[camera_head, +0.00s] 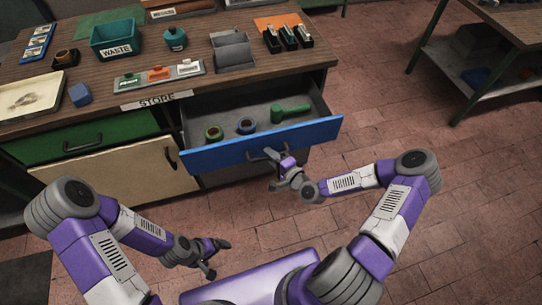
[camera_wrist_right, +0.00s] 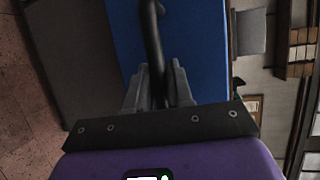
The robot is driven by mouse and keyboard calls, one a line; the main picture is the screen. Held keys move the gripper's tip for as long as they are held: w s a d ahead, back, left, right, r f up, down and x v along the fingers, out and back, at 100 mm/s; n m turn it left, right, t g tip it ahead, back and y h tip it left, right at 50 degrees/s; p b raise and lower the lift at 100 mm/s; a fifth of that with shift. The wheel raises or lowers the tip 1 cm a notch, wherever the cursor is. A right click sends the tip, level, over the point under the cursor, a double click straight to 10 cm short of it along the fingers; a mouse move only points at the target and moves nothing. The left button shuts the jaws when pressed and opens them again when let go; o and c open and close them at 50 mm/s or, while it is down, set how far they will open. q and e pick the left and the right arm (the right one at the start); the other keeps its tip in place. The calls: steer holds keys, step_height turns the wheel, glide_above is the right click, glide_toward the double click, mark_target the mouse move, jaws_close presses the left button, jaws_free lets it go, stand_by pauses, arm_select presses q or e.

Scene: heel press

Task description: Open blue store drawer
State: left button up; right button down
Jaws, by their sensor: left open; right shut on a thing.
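The blue store drawer (camera_head: 225,154) is pulled out below the STORE label (camera_head: 157,100) in the head view. Its inside shows a green-rimmed roll, a blue-rimmed roll and a green tool (camera_head: 290,111). My right gripper (camera_head: 278,163) is at the drawer front, shut on its dark handle. In the right wrist view the two fingers (camera_wrist_right: 159,85) stand on either side of the dark handle bar (camera_wrist_right: 152,40), in front of the blue front (camera_wrist_right: 195,45). My left gripper (camera_head: 214,256) is open and empty above the floor, apart from the furniture.
A green drawer (camera_head: 80,139) and a cream cabinet door (camera_head: 120,172) are to the left, both shut.

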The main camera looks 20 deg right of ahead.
steer(key=c, duration=1.1)
jaws_free()
steer(key=p+v, duration=0.1)
steer(key=v, duration=0.6)
steer(key=shift+s, duration=0.25)
steer(key=s+a+f+n+g+y, duration=0.2)
steer(key=s+a+f+n+g, duration=0.5)
steer(key=a+f, duration=0.25)
steer(key=s+a+f+n+g+h, duration=0.1)
steer(key=s+f+n+g+h, duration=0.2)
steer(key=s+n+g, duration=0.2)
steer(key=s+g, duration=0.2)
steer(key=s, duration=0.1)
steer(key=shift+a+f, duration=0.25)
steer(key=shift+a, duration=0.05)
